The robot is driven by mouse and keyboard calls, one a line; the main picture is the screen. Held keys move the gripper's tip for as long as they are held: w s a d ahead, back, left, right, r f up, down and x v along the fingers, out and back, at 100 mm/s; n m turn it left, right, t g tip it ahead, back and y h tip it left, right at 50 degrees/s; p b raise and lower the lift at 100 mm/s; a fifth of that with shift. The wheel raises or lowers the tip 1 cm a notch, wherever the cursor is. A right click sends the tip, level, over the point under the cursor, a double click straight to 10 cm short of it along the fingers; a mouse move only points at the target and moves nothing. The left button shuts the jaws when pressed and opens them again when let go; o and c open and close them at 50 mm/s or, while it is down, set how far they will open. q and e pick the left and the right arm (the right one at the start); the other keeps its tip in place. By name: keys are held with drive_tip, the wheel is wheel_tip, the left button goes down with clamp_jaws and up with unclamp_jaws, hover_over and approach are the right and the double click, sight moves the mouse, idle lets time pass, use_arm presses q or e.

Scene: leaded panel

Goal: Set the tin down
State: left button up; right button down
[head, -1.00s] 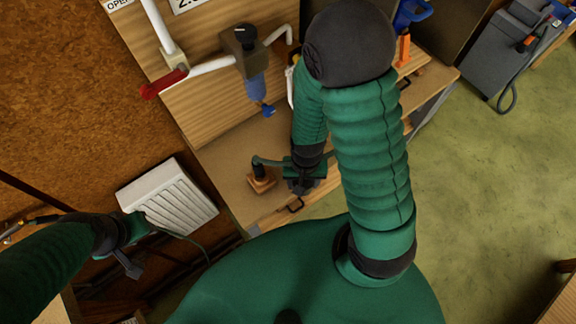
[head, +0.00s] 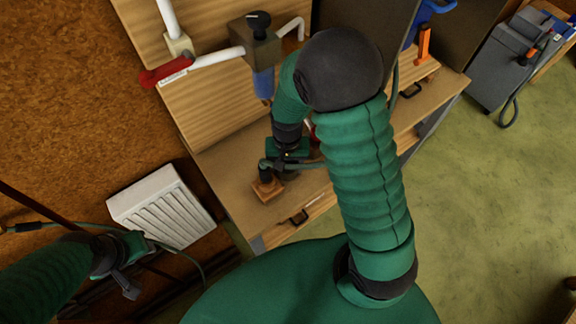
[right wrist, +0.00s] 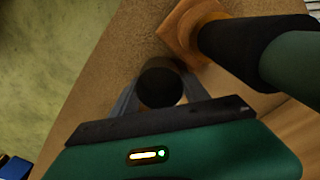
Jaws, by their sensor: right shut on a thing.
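My right gripper (head: 287,160) is over the workbench, just beside a small wooden-based stand. In the right wrist view its two grey fingers (right wrist: 160,82) are shut on a dark round tin (right wrist: 162,88), seen from above, with a finger on each side. The bench top lies close beneath; I cannot tell whether the tin touches it. In the head view my arm and gripper mostly hide the tin. My left gripper (head: 127,272) hangs at the lower left, away from the bench; its fingers are too unclear to judge.
The stand's wooden base (head: 267,190) is close to the tin, with a black and green handled tool (right wrist: 255,45) on it. The bench's front edge is near. White pipes with a red lever (head: 165,72) stand behind. A white radiator (head: 165,208) is at left.

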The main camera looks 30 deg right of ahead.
drive_tip(key=c, duration=0.9)
unclamp_jaws()
drive_tip(key=shift+w, duration=0.1)
drive_tip(key=shift+o, duration=1.1)
drive_tip(key=shift+d+f, duration=0.1)
drive_tip(key=shift+d, duration=0.1)
drive_tip(key=shift+o, duration=0.8)
drive_tip(key=shift+d, duration=0.35)
drive_tip(key=shift+s+d+f, duration=0.1)
drive_tip(key=shift+s+d, duration=0.1)
drive_tip(key=shift+d, duration=0.25)
drive_tip(key=shift+a, duration=0.55)
use_arm(q)
drive_tip(key=shift+d, duration=0.4)
drive_tip(key=shift+w+d, duration=0.1)
drive_tip(key=shift+d, duration=0.1)
use_arm(e)
drive_tip(key=shift+w+d, duration=0.15)
drive_tip(key=shift+d, duration=0.1)
